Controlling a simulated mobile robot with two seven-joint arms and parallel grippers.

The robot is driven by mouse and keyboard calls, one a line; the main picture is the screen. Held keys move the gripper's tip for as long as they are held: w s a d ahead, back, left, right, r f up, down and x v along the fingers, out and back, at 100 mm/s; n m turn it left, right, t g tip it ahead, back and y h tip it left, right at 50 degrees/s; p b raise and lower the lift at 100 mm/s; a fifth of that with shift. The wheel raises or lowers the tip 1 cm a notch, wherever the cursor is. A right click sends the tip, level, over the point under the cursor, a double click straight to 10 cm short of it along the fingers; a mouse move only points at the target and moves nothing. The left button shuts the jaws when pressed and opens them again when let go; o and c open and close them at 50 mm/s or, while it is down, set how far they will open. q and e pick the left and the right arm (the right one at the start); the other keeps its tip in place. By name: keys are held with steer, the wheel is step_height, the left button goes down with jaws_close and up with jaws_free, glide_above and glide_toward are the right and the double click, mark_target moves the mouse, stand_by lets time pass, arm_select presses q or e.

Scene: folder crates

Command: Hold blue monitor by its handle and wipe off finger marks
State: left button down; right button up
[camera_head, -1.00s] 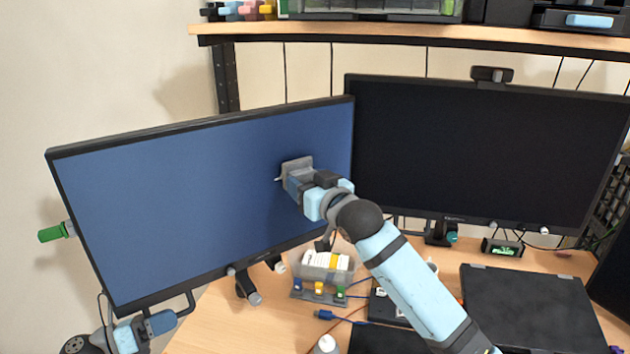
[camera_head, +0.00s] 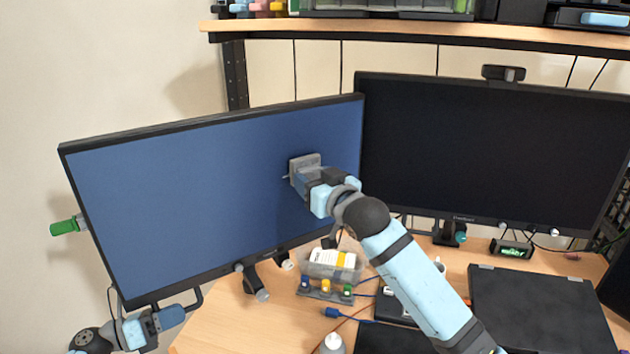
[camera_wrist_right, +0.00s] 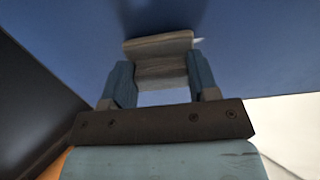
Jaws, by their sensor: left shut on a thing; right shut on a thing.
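The blue monitor (camera_head: 200,190) stands at the left, its screen facing me and its top edge slanting up to the right. A dark handle (camera_head: 192,304) juts from its bottom edge. My left gripper (camera_head: 180,314) is shut on this handle. My right gripper (camera_head: 303,180) is shut on a grey cloth (camera_head: 305,162), which lies against the right part of the blue screen. In the right wrist view the folded cloth (camera_wrist_right: 160,55) sits between the two blue fingers (camera_wrist_right: 160,88), up against the screen. Any finger marks are too faint to tell.
A black monitor (camera_head: 480,150) with a webcam (camera_head: 503,73) stands close at the right. A clear box (camera_head: 330,265), a white-topped bottle (camera_head: 332,343), cables and a closed black laptop (camera_head: 535,310) crowd the desk (camera_head: 225,320). A shelf (camera_head: 400,32) runs above.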

steer(key=shift+w+a, duration=0.25)
steer(key=shift+w, duration=0.15)
stand_by(1.2)
steer(key=shift+s+a, duration=0.35)
steer(key=shift+a, duration=0.3)
steer(key=shift+s+a, duration=0.4)
steer(key=shift+a, duration=0.3)
steer(key=shift+s+a, duration=0.35)
steer(key=shift+a, duration=0.3)
steer(key=shift+w+d, duration=0.35)
steer(key=shift+d, duration=0.35)
steer(key=shift+w+d, duration=0.4)
steer(key=shift+d, duration=0.25)
steer(key=shift+w+d, duration=0.35)
steer(key=shift+d, duration=0.35)
steer(key=shift+w+d, duration=0.35)
steer(key=shift+d, duration=0.3)
steer(key=shift+w+d, duration=0.4)
steer(key=shift+d, duration=0.25)
steer(key=shift+w+d, duration=0.35)
steer(key=shift+d, duration=0.3)
